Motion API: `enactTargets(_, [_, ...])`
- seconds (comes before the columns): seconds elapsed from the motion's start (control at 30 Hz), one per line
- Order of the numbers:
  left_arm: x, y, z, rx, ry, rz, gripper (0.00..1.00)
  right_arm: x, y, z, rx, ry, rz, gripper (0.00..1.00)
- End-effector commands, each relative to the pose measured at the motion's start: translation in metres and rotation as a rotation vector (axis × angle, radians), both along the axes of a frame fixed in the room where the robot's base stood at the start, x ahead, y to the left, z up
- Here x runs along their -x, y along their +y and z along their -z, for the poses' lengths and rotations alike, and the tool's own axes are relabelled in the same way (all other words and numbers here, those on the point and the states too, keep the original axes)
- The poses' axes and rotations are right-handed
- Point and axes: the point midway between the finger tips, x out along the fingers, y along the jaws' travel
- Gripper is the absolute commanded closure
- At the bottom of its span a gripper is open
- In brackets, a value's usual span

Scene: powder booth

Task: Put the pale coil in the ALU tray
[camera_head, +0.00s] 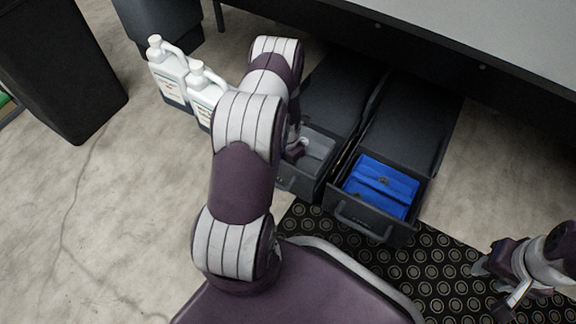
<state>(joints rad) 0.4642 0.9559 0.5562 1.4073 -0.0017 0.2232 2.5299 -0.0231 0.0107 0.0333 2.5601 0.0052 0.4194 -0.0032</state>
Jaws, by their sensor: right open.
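I cannot make out a pale coil in this view. Two dark drawers stand pulled out under the bench; the left drawer (298,183) has a grey interior, and the right drawer (372,221) holds blue items (382,186). Any lettering is too small to read, so I cannot tell which, if either, is the ALU tray. My left arm reaches over to the left drawer, and its gripper (297,150) is mostly hidden behind the arm, at or in that drawer. My right gripper (488,290) is open at the lower right, over the patterned mat, apart from the drawers.
Two white jugs (168,72) (205,92) stand on the floor left of my left arm. A black bin (62,65) stands at the upper left. The grey bench top (490,28) overhangs the drawers' back.

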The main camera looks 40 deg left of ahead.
Motion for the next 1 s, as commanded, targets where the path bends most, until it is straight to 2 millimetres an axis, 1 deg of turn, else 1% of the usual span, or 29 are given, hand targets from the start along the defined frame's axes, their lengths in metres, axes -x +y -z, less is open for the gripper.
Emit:
enactTargets(0.03, [-0.001, 0.0, 0.008, -0.001, -0.001, 0.0, 0.96, 0.0, 0.0, 0.007, 0.0, 0.0, 0.0, 0.57])
enactTargets(0.13, [-0.001, 0.0, 0.003, -0.001, -0.002, 0.001, 0.96, 0.0, 0.0, 0.003, 0.0, 0.0, 0.0, 0.57])
enactTargets(0.33, [0.0, 0.0, 0.007, 0.0, 0.0, 0.001, 0.96, 0.0, 0.0, 0.005, 0.0, 0.0, 0.0, 0.57])
enactTargets(0.37, [0.0, 0.0, 0.007, 0.0, -0.001, 0.001, 0.64, 0.0, 0.0, 0.005, 0.0, 0.0, 0.0, 0.57])
enactTargets(0.4, [-0.001, 0.0, 0.006, -0.001, -0.001, 0.001, 0.57, 0.0, 0.0, 0.004, 0.0, 0.0, 0.0, 0.57])
enactTargets(0.67, [0.0, 0.0, 0.006, 0.0, 0.0, 0.001, 0.57, 0.0, 0.0, 0.004, 0.0, 0.0, 0.0, 0.57])
enactTargets(0.77, [-0.001, 0.0, -0.006, -0.001, -0.001, 0.001, 0.57, 0.0, 0.0, -0.005, 0.0, 0.0, 0.0, 0.57])
enactTargets(1.0, [-0.001, 0.0, -0.073, -0.001, -0.002, 0.001, 0.57, 0.0, 0.0, -0.051, 0.0, 0.0, 0.0, 0.57])
